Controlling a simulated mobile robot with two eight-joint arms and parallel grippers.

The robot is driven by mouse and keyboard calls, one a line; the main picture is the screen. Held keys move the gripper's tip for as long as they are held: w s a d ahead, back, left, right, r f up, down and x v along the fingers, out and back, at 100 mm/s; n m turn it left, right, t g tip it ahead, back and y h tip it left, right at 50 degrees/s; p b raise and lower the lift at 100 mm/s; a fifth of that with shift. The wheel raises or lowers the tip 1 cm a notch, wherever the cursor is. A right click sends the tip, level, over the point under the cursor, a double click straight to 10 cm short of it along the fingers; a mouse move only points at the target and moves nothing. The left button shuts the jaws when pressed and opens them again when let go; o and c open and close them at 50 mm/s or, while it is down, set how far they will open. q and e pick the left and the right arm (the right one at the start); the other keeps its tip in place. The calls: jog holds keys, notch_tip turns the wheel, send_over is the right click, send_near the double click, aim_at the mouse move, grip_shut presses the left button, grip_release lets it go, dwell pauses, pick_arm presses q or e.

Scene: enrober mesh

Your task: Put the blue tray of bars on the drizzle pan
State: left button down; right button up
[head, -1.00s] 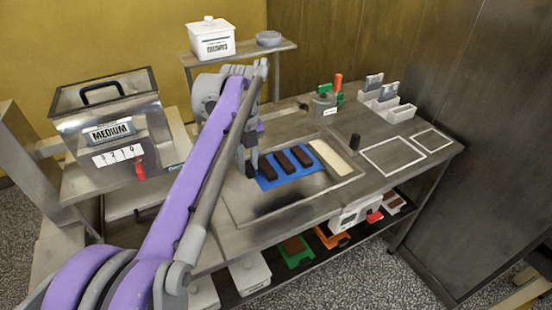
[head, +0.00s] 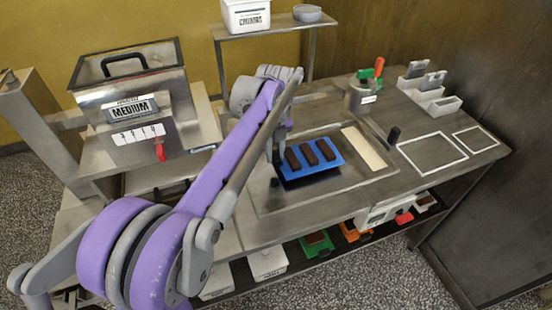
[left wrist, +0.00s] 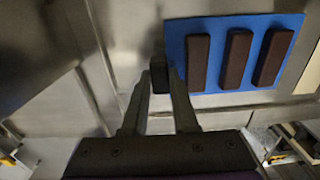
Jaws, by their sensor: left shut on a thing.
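The blue tray (head: 340,157) carries three dark brown bars (head: 308,154) side by side. It is level over the wide shallow metal pan (head: 285,207) in the worktop, which seems to be the drizzle pan. A dark shadow lies close under the tray, so it seems slightly raised. My left gripper (head: 275,164) is at the tray's left end. In the left wrist view its fingers close on a small black grip (left wrist: 160,76) beside the blue tray (left wrist: 175,40). My right gripper is out of view.
A cream strip (head: 363,148) lies in the pan's right part. A black post (head: 393,136) stands just right of the pan. White-outlined spots (head: 432,151) to the right are empty. A machine marked MEDIUM (head: 135,110) stands left; a lower shelf holds coloured trays (head: 317,243).

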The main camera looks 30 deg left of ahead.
pick_arm(q)
jog(key=shift+f, duration=1.15)
jog(key=c, duration=0.7)
grip_release()
jog(key=shift+f, duration=0.1)
notch_tip(320, 180, up, 12)
jog(key=shift+r+p, duration=0.1)
jog(key=shift+p, duration=0.55)
